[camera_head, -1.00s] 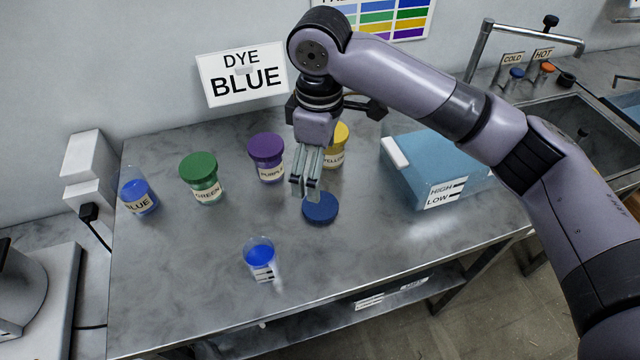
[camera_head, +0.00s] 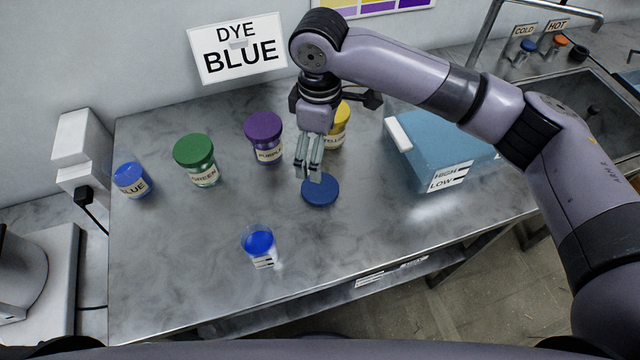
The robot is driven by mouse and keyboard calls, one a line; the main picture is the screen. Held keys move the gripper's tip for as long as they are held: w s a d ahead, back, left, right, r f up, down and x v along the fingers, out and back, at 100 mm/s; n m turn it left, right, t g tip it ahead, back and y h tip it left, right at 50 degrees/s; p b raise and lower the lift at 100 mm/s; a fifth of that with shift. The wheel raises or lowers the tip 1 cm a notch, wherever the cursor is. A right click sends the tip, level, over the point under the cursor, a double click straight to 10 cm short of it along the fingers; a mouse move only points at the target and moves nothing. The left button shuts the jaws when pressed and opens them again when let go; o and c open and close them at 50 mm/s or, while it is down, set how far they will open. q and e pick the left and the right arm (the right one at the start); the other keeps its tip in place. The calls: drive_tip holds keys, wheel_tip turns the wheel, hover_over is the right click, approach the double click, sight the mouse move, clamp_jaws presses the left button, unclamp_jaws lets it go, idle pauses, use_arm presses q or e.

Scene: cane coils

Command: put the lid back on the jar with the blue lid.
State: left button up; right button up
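The blue lid (camera_head: 320,191) lies flat on the metal table, in the middle. The jar labelled BLUE (camera_head: 131,181) stands upright without a lid at the table's left end, with blue dye inside. My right gripper (camera_head: 309,176) points down just above and behind the lid, its tips overlapping the lid's back edge in the picture. I cannot tell whether they touch it. Its fingers look close together, but their gap is unclear from this angle. My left gripper is not in view.
Lidded jars in green (camera_head: 196,160), purple (camera_head: 264,138) and yellow (camera_head: 338,128) stand along the back. A small cup of blue liquid (camera_head: 259,246) stands near the front. The front left of the table is clear.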

hover_over(319, 187)
drive_tip(key=f, duration=0.6)
drive_tip(key=shift+w+f+p, duration=0.1)
drive_tip(key=shift+w+p, duration=0.25)
drive_tip(key=shift+p, duration=0.05)
drive_tip(key=shift+s+f, duration=0.15)
drive_tip(key=shift+f, duration=0.2)
wheel_tip(319, 187, down, 4)
drive_tip(key=shift+s+a+r+p, duration=0.1)
drive_tip(key=shift+s+r+p, duration=0.1)
drive_tip(key=shift+p, duration=0.55)
drive_tip(key=shift+w+f, duration=0.1)
drive_tip(key=shift+f, duration=0.3)
drive_tip(key=shift+c, duration=0.4)
drive_tip(key=c, duration=0.7)
drive_tip(key=shift+c, duration=0.5)
